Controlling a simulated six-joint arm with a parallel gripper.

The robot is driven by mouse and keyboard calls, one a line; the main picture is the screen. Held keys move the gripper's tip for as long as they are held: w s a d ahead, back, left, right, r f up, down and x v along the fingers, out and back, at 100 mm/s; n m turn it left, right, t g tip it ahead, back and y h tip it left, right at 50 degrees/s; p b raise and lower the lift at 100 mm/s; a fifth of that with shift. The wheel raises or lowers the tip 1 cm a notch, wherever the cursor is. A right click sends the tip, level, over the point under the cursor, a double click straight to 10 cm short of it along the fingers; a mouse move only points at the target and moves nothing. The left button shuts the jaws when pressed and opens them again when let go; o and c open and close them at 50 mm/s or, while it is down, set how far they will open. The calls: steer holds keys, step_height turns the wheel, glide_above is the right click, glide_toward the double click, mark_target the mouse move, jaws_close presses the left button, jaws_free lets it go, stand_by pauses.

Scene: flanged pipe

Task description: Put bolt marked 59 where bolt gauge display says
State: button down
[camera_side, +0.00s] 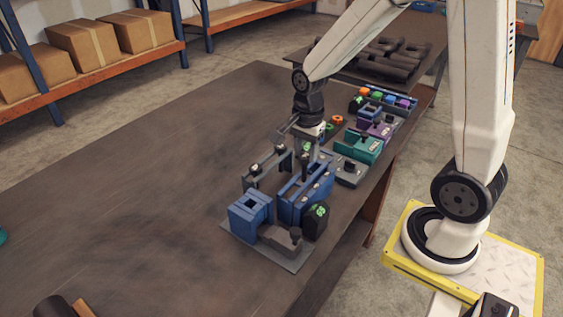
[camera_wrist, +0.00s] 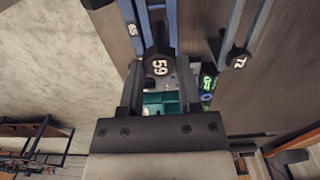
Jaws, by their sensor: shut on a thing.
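The bolt marked 59 (camera_wrist: 158,66) has a dark hex head with white digits in the wrist view. My gripper (camera_wrist: 157,85) is shut on it, with a finger at each side of the head. In the side view my gripper (camera_side: 308,142) is low over the far end of the blue fixture; the held bolt cannot be made out there. Whether the bolt is clear of its seat cannot be told. A dark box with a green-lit display (camera_side: 317,211), perhaps the gauge display, stands at the fixture's near right; its reading is too small to read.
Bolts marked 65 (camera_wrist: 131,29) and 72 (camera_wrist: 238,60) flank the held bolt. Blue blocks (camera_side: 250,212) sit on a grey plate (camera_side: 242,238). Teal (camera_side: 358,147) and purple (camera_side: 376,130) fixtures stand farther back along the table's right edge. The table's left side is mostly clear.

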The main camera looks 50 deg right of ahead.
mark_target(304, 181)
steer(key=shift+f, duration=1.05)
steer(key=shift+f, duration=1.45)
stand_by(0.9)
jaws_free()
stand_by(0.5)
steer(key=shift+r, duration=0.15)
steer(key=shift+r, duration=3.35)
steer(key=shift+a, duration=0.1)
